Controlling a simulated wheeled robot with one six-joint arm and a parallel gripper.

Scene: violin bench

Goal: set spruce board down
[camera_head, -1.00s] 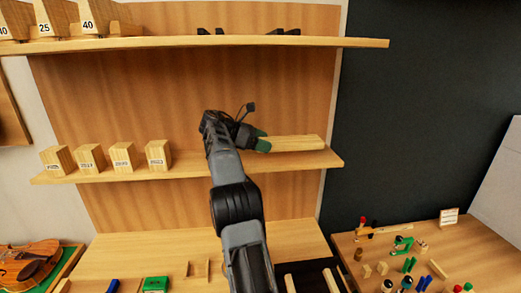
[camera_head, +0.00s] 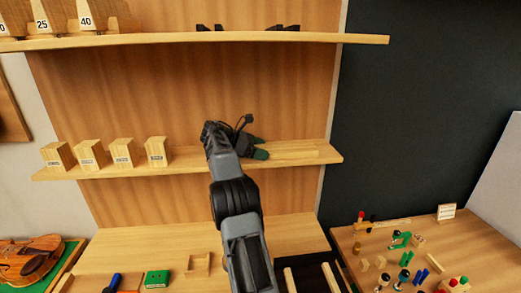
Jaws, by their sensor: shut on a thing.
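The spruce board (camera_head: 294,154) is a pale, long wooden piece at the right part of the lower wall shelf (camera_head: 215,163). It lies level, at the height of the shelf top, and looks to be on it, though I cannot tell whether it fully rests there. My gripper (camera_head: 261,153), with green fingertips, is shut on the board's left end. My arm hides part of the shelf and of the bench below.
Several labelled wood blocks (camera_head: 122,153) stand on the left of the same shelf. An upper shelf (camera_head: 230,40) runs above. A violin (camera_head: 28,262) lies at the lower left. A side table (camera_head: 440,250) holds small tools and parts.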

